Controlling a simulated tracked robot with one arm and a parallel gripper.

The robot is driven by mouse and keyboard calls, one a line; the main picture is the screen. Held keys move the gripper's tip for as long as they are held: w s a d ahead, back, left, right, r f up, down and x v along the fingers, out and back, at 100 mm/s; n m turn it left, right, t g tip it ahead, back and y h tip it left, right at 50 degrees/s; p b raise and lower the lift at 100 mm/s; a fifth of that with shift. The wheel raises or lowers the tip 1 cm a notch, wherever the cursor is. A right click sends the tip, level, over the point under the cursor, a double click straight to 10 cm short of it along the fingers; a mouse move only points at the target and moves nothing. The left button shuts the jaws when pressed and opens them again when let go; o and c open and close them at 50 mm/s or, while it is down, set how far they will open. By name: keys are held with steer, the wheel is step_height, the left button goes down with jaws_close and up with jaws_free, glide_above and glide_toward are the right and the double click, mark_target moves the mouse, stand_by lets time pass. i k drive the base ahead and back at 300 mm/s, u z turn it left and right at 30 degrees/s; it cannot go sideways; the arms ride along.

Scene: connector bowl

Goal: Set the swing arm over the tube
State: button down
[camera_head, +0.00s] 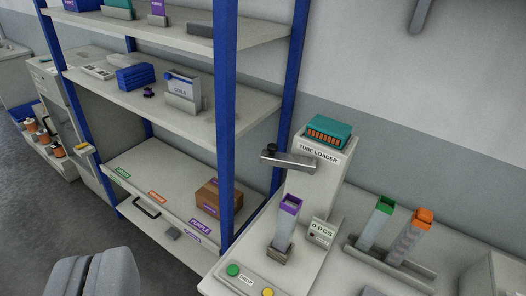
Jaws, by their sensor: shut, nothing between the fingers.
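The tube loader (318,178) is a pale column on a bench, with a teal block (328,131) of orange pieces on top. Its grey swing arm (292,161) sticks out to the left from the column's upper part, with a dark knob (272,149) at its free end. A clear tube with a purple rim (286,227) stands upright in a small holder in front of the column. The swing arm lies above and to the left of the tube in the picture, apart from it. My gripper (92,268) is shut and empty at the lower left, away from the loader.
A shelf rack with blue posts (225,120) stands left of the loader, close to the swing arm. Green and yellow buttons (233,270) sit at the bench's front. Green (376,225) and orange tubes (410,238) stand in a rack at right. Floor at left is clear.

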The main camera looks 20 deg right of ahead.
mark_target(271, 156)
steer(key=k, duration=0.65)
steer(key=z, duration=0.35)
steer(key=i, duration=1.6)
steer(key=z, duration=0.2)
